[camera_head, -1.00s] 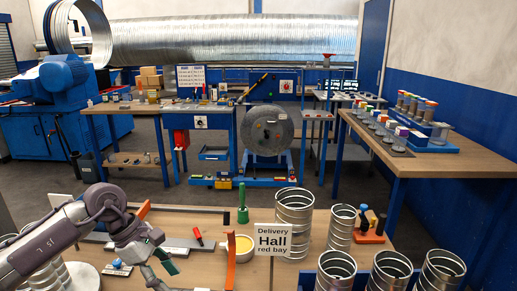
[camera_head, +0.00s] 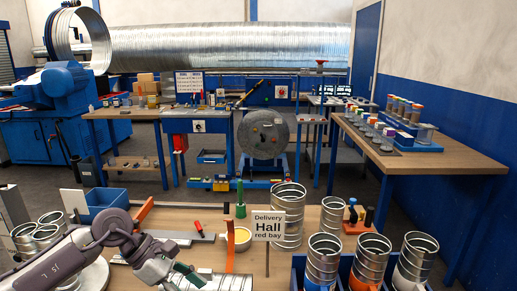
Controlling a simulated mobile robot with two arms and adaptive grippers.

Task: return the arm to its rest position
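My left arm comes in from the lower left in the head view. Its gripper (camera_head: 182,276) is low over the front bench, near a silver duct piece (camera_head: 225,282) at the bottom edge. The fingertips are small and partly cut off or hidden, so I cannot tell whether they are open or shut, or whether they touch that duct. My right gripper is not in view.
Several ducts (camera_head: 370,260) stand in a blue crate at right. A yellow-filled bowl (camera_head: 240,240), orange strip (camera_head: 229,256) and blue bin (camera_head: 106,198) are near the arm.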

